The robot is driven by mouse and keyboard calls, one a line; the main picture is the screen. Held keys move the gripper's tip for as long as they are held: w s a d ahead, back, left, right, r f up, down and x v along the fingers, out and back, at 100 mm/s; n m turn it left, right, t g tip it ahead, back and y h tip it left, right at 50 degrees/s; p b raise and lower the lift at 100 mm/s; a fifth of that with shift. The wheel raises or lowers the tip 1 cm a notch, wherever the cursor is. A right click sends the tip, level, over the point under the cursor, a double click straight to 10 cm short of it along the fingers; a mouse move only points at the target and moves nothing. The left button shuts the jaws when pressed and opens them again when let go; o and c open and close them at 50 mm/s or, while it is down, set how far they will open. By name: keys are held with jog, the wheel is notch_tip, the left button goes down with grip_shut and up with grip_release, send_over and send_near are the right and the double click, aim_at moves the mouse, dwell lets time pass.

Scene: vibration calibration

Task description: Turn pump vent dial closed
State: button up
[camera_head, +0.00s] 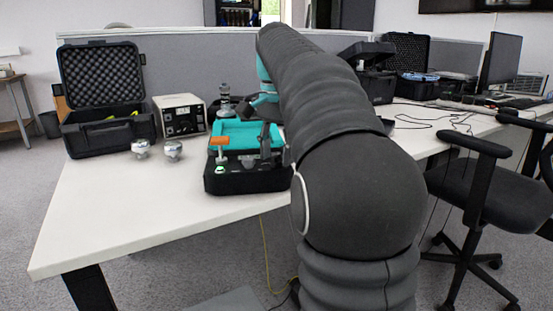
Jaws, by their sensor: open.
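The pump (215,183) is a black case with a teal top on the white table, in the middle of the head view. An orange handle or lever and a small green spot show at its left front. I cannot make out the vent dial for certain; small grey parts sit on the front of the case. My gripper (269,130) is over the right part of the pump, pointing down, partly hidden by my own dark arm. It is open, and I see nothing held. Whether its fingers touch the pump cannot be told.
An open black foam-lined case (108,135) stands at the table's left back, beside a white instrument box (181,115). Two silver round pieces (157,149) are in front of them. A grey metal device (225,101) stands behind the pump. The table's front left is clear.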

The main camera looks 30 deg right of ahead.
jog(key=shift+f, duration=0.25)
grip_shut()
